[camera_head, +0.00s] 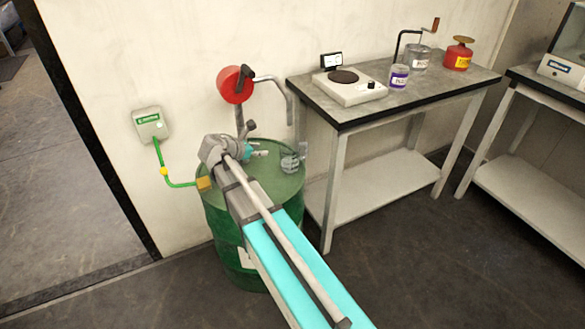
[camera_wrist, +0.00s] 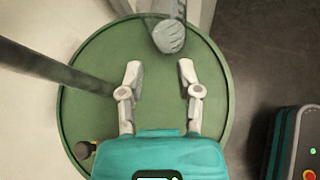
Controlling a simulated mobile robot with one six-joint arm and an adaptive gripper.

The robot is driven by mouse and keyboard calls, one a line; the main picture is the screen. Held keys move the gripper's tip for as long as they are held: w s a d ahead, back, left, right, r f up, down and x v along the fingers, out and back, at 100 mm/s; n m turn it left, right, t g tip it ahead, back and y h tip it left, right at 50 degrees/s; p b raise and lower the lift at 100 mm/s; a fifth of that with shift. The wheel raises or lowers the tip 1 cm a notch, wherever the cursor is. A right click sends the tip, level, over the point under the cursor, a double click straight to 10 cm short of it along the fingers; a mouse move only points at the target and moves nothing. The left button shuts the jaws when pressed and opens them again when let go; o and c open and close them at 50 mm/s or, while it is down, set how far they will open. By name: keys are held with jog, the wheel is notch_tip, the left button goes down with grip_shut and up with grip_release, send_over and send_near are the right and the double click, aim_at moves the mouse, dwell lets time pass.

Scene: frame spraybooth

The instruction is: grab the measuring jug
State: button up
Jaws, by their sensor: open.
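The measuring jug (camera_head: 290,162) is a clear, greyish jug standing on the lid of a green drum (camera_head: 275,183), toward its right side. In the wrist view the jug (camera_wrist: 168,38) lies just beyond my fingertips, a little right of the middle between them. My gripper (camera_wrist: 162,80) is open and empty over the drum lid, its two fingers spread apart and pointing toward the jug. In the head view my gripper (camera_head: 262,153) is left of the jug, with a gap between them.
A red drum pump (camera_head: 236,85) with a grey spout rises behind the gripper; a dark pipe (camera_wrist: 55,68) crosses the wrist view's left. A bench (camera_head: 430,92) at right bears a hotplate (camera_head: 348,88), tins and a red can (camera_head: 458,55). A green grounding cable (camera_head: 163,165) runs to the drum.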

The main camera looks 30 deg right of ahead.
aim_at(295, 155)
jog(key=w+n, duration=0.1)
jog(key=n+h+b, duration=0.1)
jog(key=w+t, duration=0.1)
jog(key=shift+w+a+f+n+b, duration=0.1)
jog(key=shift+w+f+n+b, duration=0.2)
jog(key=shift+n, duration=0.1)
jog(key=b+x, duration=0.3)
jog(key=x, duration=0.5)
jog(key=shift+d, duration=0.35)
jog(key=shift+w, duration=0.1)
jog(key=shift+r+b+x, duration=0.15)
jog(key=shift+b+x, duration=0.3)
jog(key=shift+x, duration=0.85)
jog(key=shift+r+b+x, duration=0.1)
jog(key=shift+b+x, duration=0.3)
jog(key=shift+x, duration=0.9)
jog(key=shift+w, duration=0.1)
